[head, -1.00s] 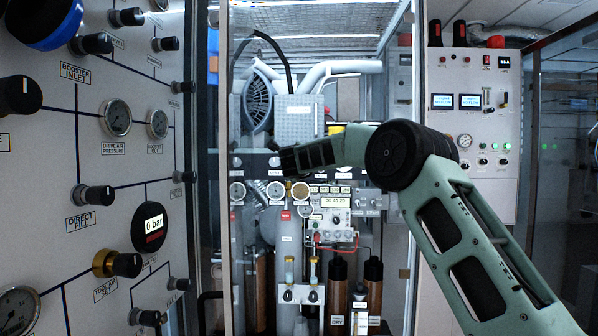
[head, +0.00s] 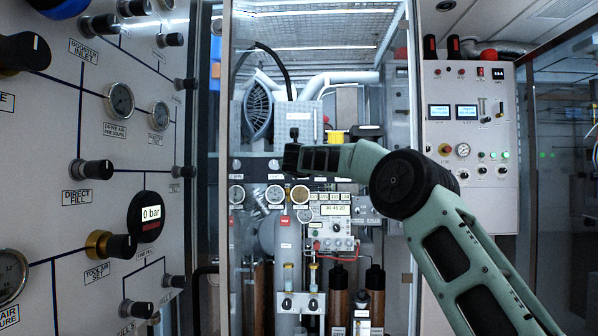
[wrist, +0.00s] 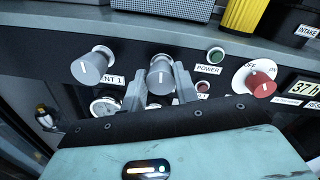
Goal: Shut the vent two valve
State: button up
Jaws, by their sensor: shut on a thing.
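A grey knob (wrist: 160,72) with a white pointer line sits between the two grey fingers of my gripper (wrist: 160,84) in the wrist view. The fingers are shut on its sides. Its own label is hidden.
A red and white ON/OFF switch (wrist: 262,85) and a green button (wrist: 216,55) marked POWER are right of the held knob. Gauges (head: 275,194) hang below the strip. A large valve panel (head: 90,225) stands close on the left. A yellow ribbed object (wrist: 242,15) stands above.

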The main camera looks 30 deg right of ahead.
jog(key=shift+f+m+b, duration=0.15)
jog(key=shift+m+b, duration=0.2)
jog(key=shift+m, duration=0.35)
jog(key=o, duration=1)
jog(key=b+v, duration=0.6)
jog(key=v, duration=1.1)
jog(key=shift+s, duration=0.25)
jog(key=shift+f, duration=0.1)
